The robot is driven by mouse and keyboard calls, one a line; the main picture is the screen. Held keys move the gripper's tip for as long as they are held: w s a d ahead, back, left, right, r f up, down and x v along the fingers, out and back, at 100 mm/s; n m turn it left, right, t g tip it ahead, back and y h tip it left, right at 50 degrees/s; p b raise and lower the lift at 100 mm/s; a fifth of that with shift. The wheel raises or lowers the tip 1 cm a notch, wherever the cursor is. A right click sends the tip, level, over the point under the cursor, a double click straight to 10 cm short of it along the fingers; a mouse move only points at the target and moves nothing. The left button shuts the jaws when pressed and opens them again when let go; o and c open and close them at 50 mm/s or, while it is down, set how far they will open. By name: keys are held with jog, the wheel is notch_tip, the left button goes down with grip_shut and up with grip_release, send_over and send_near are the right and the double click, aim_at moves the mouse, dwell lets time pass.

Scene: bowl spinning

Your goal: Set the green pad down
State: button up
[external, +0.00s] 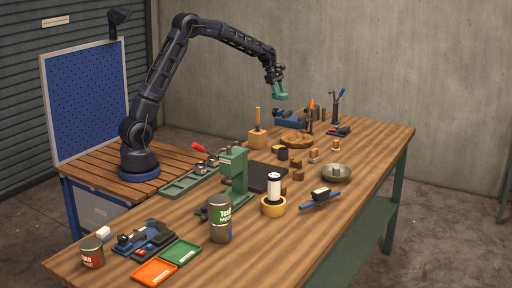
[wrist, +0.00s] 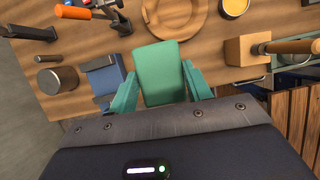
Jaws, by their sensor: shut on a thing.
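The green pad (wrist: 161,70) shows in the wrist view, flat and roughly rectangular, lying between the two teal fingers. My gripper (wrist: 158,88) is shut on it. In the external view my gripper (external: 280,95) hangs high above the far end of the workbench, clear of the surface. Pad and fingers are much the same green there, so I cannot separate them. The workbench (external: 325,222) has a long wooden top. A round wooden board (external: 297,139) lies below my gripper; it also shows at the top of the wrist view (wrist: 196,24).
A wooden block with an upright handle (external: 257,138) stands left of the round board. A blue tool (external: 290,122) and a tool holder (external: 336,108) stand at the back. A green press (external: 234,178), cans and a metal bowl (external: 336,173) crowd the nearer bench. Its right front strip is bare.

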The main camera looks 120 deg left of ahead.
jog(key=s, duration=0.1)
jog(key=s+a, duration=0.1)
jog(key=shift+s+a+n, duration=0.1)
jog(key=shift+s+n, duration=0.2)
jog(key=shift+s, duration=0.1)
jog(key=f, duration=2)
jog(key=shift+s+a, duration=0.1)
jog(key=shift+s, duration=0.15)
jog(key=shift+f, duration=0.1)
jog(key=o, duration=1)
jog(key=shift+c, duration=0.2)
jog(key=v, duration=1.2)
